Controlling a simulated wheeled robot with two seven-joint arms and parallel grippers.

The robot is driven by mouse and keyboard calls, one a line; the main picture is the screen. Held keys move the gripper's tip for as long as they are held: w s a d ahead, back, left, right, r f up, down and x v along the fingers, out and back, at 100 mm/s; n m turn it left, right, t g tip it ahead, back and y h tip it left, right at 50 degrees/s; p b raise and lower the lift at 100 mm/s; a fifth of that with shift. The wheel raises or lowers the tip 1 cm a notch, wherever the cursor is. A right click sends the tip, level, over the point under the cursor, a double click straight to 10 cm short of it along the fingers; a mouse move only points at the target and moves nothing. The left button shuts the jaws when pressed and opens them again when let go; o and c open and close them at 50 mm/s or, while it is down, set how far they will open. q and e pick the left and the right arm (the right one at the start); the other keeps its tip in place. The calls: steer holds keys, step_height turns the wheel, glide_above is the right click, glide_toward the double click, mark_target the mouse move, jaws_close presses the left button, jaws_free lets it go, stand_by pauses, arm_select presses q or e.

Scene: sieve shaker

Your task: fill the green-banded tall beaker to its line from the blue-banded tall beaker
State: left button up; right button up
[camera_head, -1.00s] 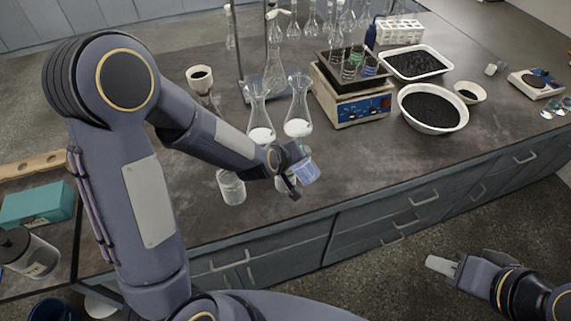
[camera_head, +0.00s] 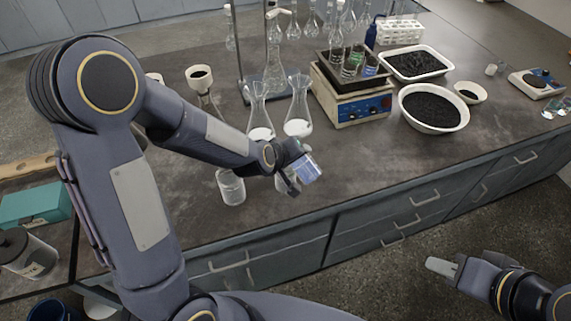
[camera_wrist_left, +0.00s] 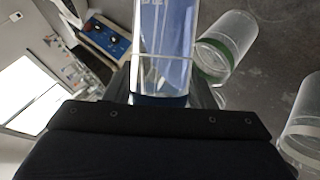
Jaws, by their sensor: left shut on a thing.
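My left gripper (camera_head: 294,180) is shut on the blue-banded tall beaker (camera_head: 308,168), which is strongly tilted above the front of the bench. In the left wrist view this beaker (camera_wrist_left: 168,45) lies between the fingers, with bluish contents showing through its glass. The green-banded tall beaker (camera_wrist_left: 226,46) is beside it in that view, close to its side. In the head view it is mostly hidden behind my left gripper. Its fill level and line cannot be made out. My right gripper (camera_head: 441,266) is off the bench at lower right, apparently empty; its finger gap is not clear.
Another clear beaker (camera_head: 231,187) stands just left of the held one. Two flasks (camera_head: 260,132) (camera_head: 298,127) with white contents stand behind. A blue-fronted shaker (camera_head: 362,109) and a white basin of dark grains (camera_head: 433,126) are farther right. The right front bench top is clear.

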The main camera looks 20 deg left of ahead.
arm_select(q)
steer(key=shift+r+b, duration=0.1)
steer(key=shift+b, duration=0.2)
stand_by(0.4)
steer(key=shift+a+f+n+g+h+b, duration=0.2)
steer(key=shift+h+b, duration=0.25)
steer(key=shift+b, duration=0.8)
steer(key=shift+d+f+n+g+h+b, duration=0.1)
steer(key=shift+f+n+h+b, duration=0.3)
steer(key=shift+b, duration=0.8)
steer(key=shift+w+a+r+h+b, duration=0.1)
steer(key=shift+r+h+b, duration=0.15)
steer(key=shift+b, duration=0.75)
stand_by(0.9)
